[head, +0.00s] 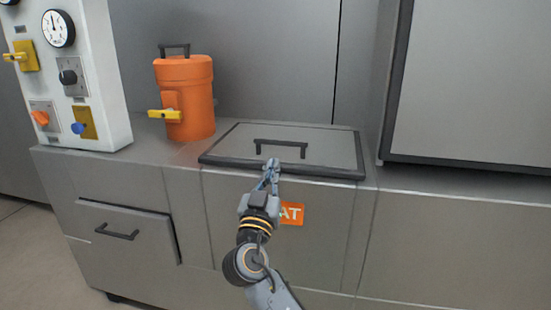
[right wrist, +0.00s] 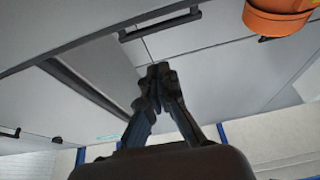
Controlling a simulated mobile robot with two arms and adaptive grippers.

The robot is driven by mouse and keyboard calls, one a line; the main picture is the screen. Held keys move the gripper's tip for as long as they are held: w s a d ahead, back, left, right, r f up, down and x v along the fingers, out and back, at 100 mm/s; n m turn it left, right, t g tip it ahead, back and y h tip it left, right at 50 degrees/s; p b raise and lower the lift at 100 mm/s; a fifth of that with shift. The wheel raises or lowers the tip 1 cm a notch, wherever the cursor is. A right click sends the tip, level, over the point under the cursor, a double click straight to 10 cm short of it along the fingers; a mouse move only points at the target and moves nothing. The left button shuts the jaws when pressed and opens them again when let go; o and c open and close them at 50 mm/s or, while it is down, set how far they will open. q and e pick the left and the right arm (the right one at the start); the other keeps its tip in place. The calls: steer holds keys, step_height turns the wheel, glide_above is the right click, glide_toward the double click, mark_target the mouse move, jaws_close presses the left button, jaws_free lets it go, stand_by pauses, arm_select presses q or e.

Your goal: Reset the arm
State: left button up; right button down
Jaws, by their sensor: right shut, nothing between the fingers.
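My right gripper (head: 271,164) is shut and empty. In the head view its fingertips appear at the front edge of a grey hatch lid (head: 330,148), just in front of the lid's dark handle (head: 280,146). Whether the tips touch the lid is unclear. The lid lies closed on the counter. In the right wrist view the gripper's fingers (right wrist: 159,72) meet at their tips with nothing between them. My left gripper is not in view.
An orange canister (head: 190,98) with a yellow lever stands left of the lid. A white panel (head: 80,105) with gauges and knobs stands further left. Below are a drawer (head: 128,232) and a partly hidden orange label (head: 292,213). A dark-framed panel (head: 470,85) rises at right.

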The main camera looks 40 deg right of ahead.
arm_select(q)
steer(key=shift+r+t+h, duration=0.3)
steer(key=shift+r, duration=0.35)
arm_select(e)
steer(key=v, duration=0.5)
steer(key=shift+w+a+r, duration=0.1)
steer(key=shift+a+r, duration=0.1)
steer(key=shift+r, duration=0.05)
